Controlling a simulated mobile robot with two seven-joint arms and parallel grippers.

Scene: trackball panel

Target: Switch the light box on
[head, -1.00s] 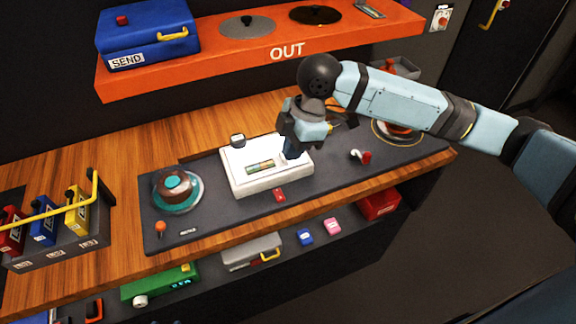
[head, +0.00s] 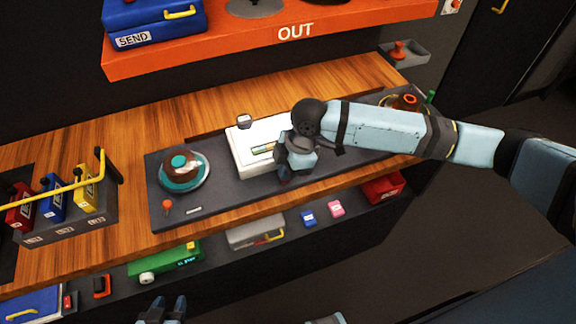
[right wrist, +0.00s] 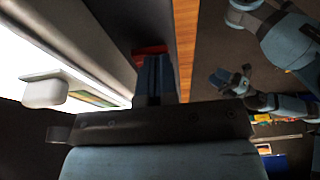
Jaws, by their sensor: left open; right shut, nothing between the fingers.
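The white light box (head: 238,152) sits on the dark panel (head: 225,196), with a small strip on its top. In the right wrist view its top (right wrist: 28,62) looks bright white; I cannot tell whether it is lit. My right gripper (head: 284,180) is shut and empty, pointing down at the front edge of the box. In the right wrist view its fingers (right wrist: 154,75) are at a red switch (right wrist: 150,50), partly covering it; I cannot tell if they touch. The switch is hidden in the head view. My left gripper (head: 163,312) is open, low in front of the shelf.
A trackball (head: 181,168) in a teal ring and an orange lever (head: 168,206) are on the panel's left. A crate (head: 75,226) with coloured cases stands further left. The orange OUT shelf (head: 250,44) is above. My right arm covers the panel's right part.

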